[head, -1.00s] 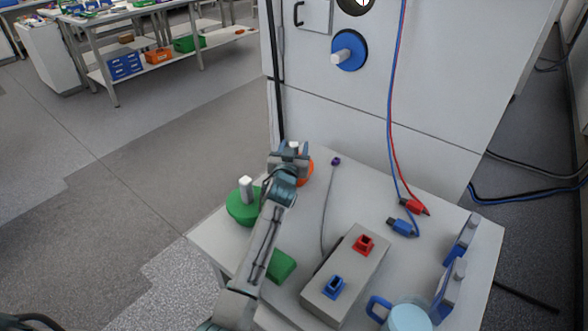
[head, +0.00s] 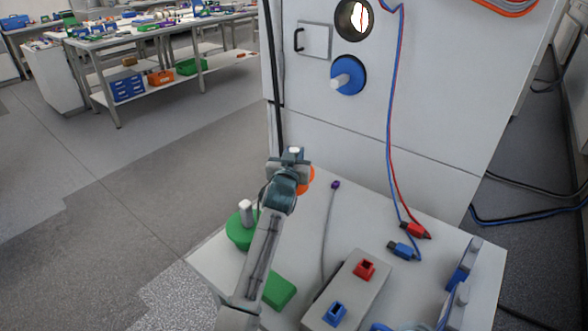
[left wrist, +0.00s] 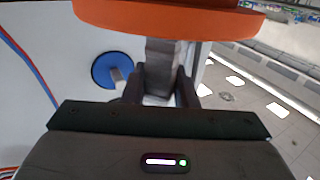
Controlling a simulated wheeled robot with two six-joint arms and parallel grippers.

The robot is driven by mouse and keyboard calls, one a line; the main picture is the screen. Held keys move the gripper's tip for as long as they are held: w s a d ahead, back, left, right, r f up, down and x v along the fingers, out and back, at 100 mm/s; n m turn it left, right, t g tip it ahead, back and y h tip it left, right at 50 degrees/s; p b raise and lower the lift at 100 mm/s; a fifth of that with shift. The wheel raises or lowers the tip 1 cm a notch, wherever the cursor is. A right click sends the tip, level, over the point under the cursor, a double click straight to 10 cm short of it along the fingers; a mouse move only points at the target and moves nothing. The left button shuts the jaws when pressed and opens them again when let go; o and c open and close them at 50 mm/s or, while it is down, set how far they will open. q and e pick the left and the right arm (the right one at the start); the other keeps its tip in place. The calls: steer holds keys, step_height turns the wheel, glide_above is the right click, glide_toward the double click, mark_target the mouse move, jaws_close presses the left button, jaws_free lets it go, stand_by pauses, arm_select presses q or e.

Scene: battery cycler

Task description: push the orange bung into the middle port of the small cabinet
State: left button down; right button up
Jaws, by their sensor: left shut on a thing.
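The orange bung (head: 309,179) shows behind my left gripper (head: 291,160) in the head view, partly hidden by it. In the left wrist view its orange disc (left wrist: 170,18) crosses the top edge. My left gripper (left wrist: 160,82) is shut on the bung's pale stem (left wrist: 161,60). The white cabinet (head: 430,110) stands behind the table. It has an open round port with a dark rim (head: 342,22) near the top of the view. Below that, a blue bung with a white handle (head: 350,76) sits on the cabinet front. My right gripper is not in view.
A green bung (head: 238,232) and a green block (head: 278,291) are on the table (head: 215,258). A grey box (head: 357,292) with red and blue sockets stands at front right. Red and blue leads (head: 392,120) hang down the cabinet front, ending in plugs (head: 404,250).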

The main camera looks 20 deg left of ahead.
arm_select(q)
step_height(320, 180, up, 5)
steer(key=shift+f, duration=0.1)
step_height(320, 180, up, 4)
steer(key=p, duration=0.4)
stand_by(0.4)
